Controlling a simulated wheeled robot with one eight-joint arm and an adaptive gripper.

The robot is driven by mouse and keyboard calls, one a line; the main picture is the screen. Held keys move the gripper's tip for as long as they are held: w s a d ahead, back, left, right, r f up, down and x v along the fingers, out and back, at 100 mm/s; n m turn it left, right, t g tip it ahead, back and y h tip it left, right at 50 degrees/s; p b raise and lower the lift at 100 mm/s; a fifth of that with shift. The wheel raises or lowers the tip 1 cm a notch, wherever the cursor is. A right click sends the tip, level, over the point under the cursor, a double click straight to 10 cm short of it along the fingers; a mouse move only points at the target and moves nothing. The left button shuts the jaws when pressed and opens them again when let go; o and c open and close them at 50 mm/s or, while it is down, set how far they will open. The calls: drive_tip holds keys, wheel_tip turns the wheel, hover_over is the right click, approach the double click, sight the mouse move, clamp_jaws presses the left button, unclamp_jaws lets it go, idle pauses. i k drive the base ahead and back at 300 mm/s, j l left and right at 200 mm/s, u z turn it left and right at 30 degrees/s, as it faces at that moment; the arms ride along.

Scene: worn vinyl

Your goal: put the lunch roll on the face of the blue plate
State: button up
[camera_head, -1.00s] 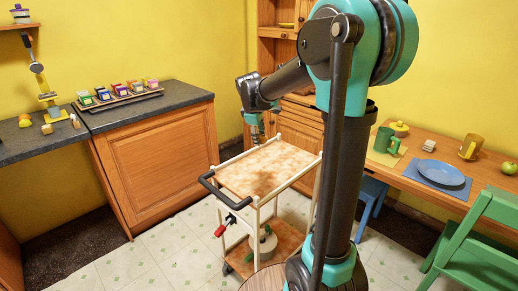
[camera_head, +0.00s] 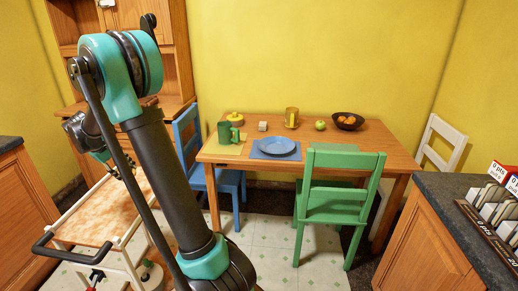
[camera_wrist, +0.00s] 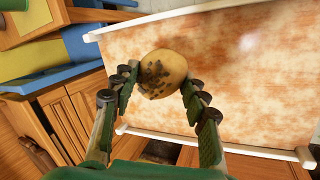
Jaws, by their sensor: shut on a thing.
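The lunch roll (camera_wrist: 164,72) is round and tan with dark specks on its face. My gripper (camera_wrist: 158,84) is shut on it in the wrist view, a finger on each side, above the trolley top. In the head view my gripper (camera_head: 122,170) is small at the left, over the trolley, and the roll cannot be made out there. The blue plate (camera_head: 277,146) lies on a blue placemat (camera_head: 257,154) on the wooden table, away to the right of my gripper. Its face looks empty.
The trolley (camera_head: 95,212) stands at left. On the table (camera_head: 222,151) are a green mug (camera_head: 225,132), a yellow mug (camera_head: 291,117), a green apple (camera_head: 320,125) and a dark fruit bowl (camera_head: 347,121). A green chair (camera_head: 335,190) stands at the table's front, a blue chair (camera_head: 187,135) at its left.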

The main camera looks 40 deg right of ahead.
sight(276, 148)
drive_tip(key=i+l+z, duration=0.15)
drive_tip(key=z, duration=1.35)
